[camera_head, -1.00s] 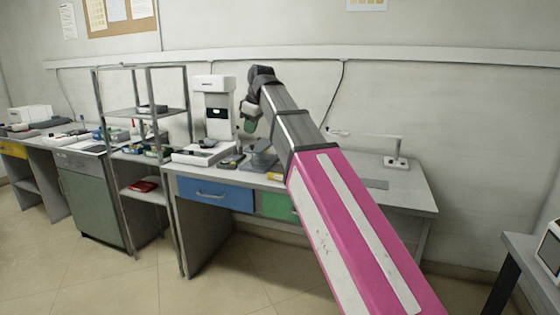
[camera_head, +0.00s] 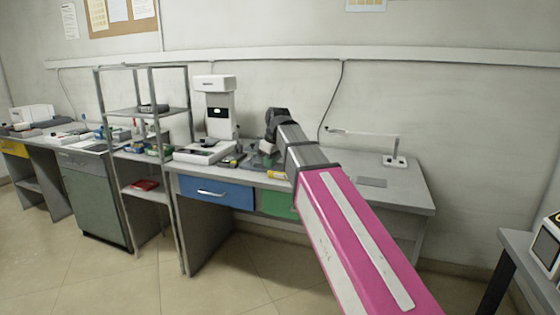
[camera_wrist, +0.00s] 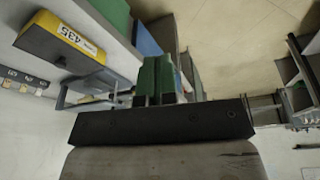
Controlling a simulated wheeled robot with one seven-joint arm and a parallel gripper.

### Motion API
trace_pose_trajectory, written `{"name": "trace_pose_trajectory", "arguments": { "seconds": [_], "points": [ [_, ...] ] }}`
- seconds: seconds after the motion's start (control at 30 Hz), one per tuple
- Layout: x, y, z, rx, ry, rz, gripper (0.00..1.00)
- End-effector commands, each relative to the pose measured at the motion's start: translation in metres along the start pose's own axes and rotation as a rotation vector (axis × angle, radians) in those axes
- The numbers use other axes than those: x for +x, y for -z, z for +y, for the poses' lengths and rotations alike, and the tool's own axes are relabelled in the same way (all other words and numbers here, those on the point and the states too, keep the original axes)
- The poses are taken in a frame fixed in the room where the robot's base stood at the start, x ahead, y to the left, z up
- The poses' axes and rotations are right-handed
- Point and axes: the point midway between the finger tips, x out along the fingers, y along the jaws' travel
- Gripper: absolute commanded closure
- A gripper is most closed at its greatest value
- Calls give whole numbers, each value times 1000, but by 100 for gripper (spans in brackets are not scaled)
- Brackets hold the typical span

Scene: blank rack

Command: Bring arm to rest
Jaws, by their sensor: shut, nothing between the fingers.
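My arm (camera_head: 355,240) reaches from the lower right of the head view to the work table. Its dark wrist (camera_head: 278,122) is over the table, in front of the wall. My gripper (camera_wrist: 157,78) shows in the wrist view with its green fingers together and nothing between them. In the head view only a bit of green shows below the wrist, and the fingertips are hard to make out.
The table (camera_head: 410,190) carries a white instrument (camera_head: 214,105) left of my wrist and a white lamp (camera_head: 394,160) at right. A metal shelf rack (camera_head: 184,95) stands further left. In the wrist view a dark block with a yellow label (camera_wrist: 75,38) is beside the fingers.

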Motion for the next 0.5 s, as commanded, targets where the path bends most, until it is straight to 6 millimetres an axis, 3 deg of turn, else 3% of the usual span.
{"name": "trace_pose_trajectory", "arguments": {
  "seconds": [0.1, 0.5],
  "points": [
    [43, -36, 10, 100, -2, -29, 100],
    [161, -151, 30, 423, -27, -111, 100]
  ]
}}
